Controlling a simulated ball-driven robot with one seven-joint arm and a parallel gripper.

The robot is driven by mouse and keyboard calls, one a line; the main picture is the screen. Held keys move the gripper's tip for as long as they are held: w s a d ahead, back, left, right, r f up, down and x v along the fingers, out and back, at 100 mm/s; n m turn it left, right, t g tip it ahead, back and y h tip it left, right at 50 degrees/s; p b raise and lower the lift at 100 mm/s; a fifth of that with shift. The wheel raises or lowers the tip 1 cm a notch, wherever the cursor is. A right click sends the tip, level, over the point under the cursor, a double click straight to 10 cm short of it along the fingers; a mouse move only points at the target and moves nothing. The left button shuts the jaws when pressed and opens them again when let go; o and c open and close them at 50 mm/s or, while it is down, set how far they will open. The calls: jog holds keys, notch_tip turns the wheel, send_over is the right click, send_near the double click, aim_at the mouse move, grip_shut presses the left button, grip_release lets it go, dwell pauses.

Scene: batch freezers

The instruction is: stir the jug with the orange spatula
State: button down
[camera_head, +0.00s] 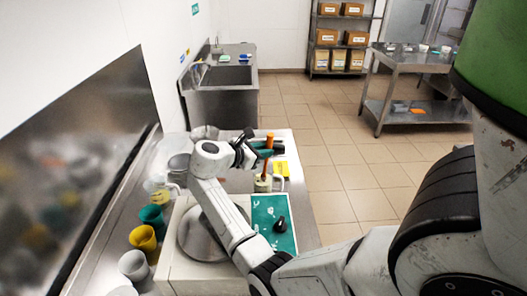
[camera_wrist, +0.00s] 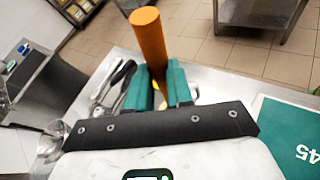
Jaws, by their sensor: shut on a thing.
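The orange spatula (camera_head: 269,139) stands nearly upright in the head view. My gripper (camera_head: 262,153) is shut on its handle. In the wrist view the orange handle (camera_wrist: 150,42) rises from between the green fingertips (camera_wrist: 160,90). The cream jug (camera_head: 263,186), with a handle on its right side, stands directly below my gripper on the counter. The spatula's shaft runs down to the jug's mouth; its lower end is hidden, apparently inside the jug. The jug's contents cannot be seen.
A green mat (camera_head: 264,208) with a black object (camera_head: 280,226) lies in front of the jug. A round metal plate (camera_head: 198,240) is left of it. A green cup (camera_head: 152,217), a yellow cup (camera_head: 143,239) and a white cup (camera_head: 134,265) line the left. A yellow card (camera_head: 281,169) lies behind the jug.

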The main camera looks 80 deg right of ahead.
aim_at(269, 133)
jog(key=shift+s+a+r, duration=0.15)
jog(key=shift+r, duration=1.05)
jog(key=shift+s+a+r, duration=0.2)
jog(key=shift+r, duration=0.95)
jog(key=shift+s+a+r, duration=0.15)
jog(key=shift+r, duration=1.05)
jog(key=shift+r, duration=2.5)
